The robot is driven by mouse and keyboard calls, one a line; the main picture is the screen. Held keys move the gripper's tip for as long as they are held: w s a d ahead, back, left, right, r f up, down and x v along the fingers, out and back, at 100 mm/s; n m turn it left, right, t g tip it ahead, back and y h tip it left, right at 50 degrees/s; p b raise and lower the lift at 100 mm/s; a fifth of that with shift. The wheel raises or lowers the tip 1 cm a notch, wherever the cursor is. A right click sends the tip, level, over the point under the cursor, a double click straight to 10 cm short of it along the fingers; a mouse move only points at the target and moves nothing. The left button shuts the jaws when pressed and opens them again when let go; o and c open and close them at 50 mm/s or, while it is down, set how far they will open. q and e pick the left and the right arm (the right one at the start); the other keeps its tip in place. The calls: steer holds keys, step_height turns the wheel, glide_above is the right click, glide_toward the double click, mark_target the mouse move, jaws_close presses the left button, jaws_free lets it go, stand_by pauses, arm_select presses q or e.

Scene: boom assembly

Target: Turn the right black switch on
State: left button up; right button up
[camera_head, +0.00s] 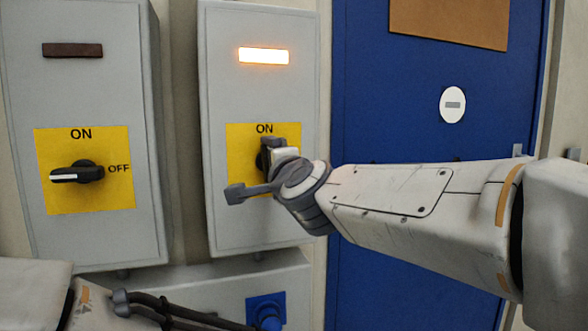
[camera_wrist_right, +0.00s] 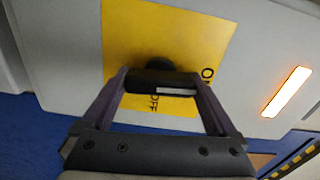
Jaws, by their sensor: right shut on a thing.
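The right black switch (camera_head: 263,160) is on a yellow plate on the right grey box, mostly hidden behind my right gripper (camera_head: 258,170). In the right wrist view, the two fingers sit at either end of the black knob (camera_wrist_right: 150,80), shut on it. The knob's white mark points toward the ON label. The lamp (camera_head: 263,56) above this switch glows bright orange-white. The left black switch (camera_head: 80,173) on the other grey box has its white mark pointing left, away from OFF. My left gripper (camera_head: 150,305) is low at the left, partly cut off; its opening is unclear.
The lamp (camera_head: 72,50) on the left box is dark. A blue knob (camera_head: 266,312) is on a lower grey box, close to my left gripper. A blue door (camera_head: 380,100) stands at the right, behind my right arm.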

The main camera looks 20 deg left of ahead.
steer(key=shift+f+m, duration=0.15)
steer(key=shift+m, duration=0.45)
steer(key=o, duration=1)
steer(key=shift+s, duration=0.1)
steer(key=shift+s+d, duration=0.15)
steer(key=shift+s, duration=0.1)
steer(key=v, duration=0.9)
steer(key=shift+s+d, duration=0.25)
